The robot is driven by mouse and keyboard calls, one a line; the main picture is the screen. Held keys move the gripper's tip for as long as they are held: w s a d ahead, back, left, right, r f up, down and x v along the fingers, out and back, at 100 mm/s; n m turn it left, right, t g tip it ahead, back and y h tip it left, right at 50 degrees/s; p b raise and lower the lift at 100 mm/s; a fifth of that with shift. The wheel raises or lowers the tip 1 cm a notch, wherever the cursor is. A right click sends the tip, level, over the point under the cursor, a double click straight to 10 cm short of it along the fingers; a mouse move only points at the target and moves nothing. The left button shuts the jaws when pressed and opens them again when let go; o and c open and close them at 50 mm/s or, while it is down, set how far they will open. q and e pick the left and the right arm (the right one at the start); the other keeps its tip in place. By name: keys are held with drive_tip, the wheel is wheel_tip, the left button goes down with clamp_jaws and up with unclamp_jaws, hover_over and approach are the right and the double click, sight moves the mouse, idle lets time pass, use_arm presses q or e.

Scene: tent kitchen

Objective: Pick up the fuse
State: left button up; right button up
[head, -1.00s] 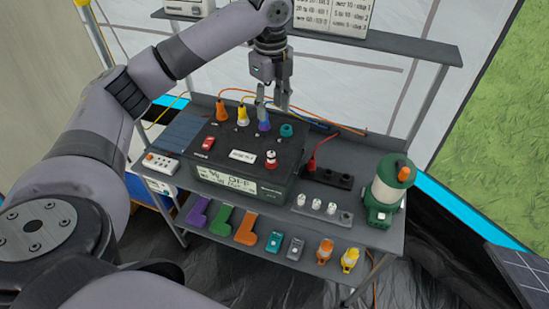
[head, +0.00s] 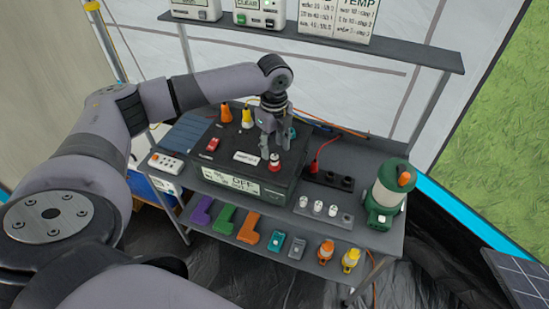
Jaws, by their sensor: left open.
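A small red-and-white capped piece (head: 275,163), which may be the fuse, stands upright on top of the black power box (head: 225,165), near its front right. My left gripper (head: 276,147) points down with its fingers open, just above and around the top of this piece. I cannot tell whether they touch it. Several small white pieces (head: 318,207), which could also be fuses, stand in a grey holder (head: 346,218) to the right of the box. My right gripper is not in view.
Orange (head: 226,113) and yellow (head: 247,118) plugs with cables stand at the back of the box. A red switch (head: 213,144) is on its top left. A green lantern (head: 387,195) stands at the shelf's right end. Coloured pieces line the front, including an orange one (head: 248,228).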

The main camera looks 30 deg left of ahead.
sight(275, 156)
use_arm(q)
drive_tip(key=shift+d+f+p, duration=0.1)
drive_tip(key=shift+f+p, duration=0.25)
drive_tip(key=shift+f, duration=1.65)
drive_tip(key=shift+c, duration=0.5)
clamp_jaws()
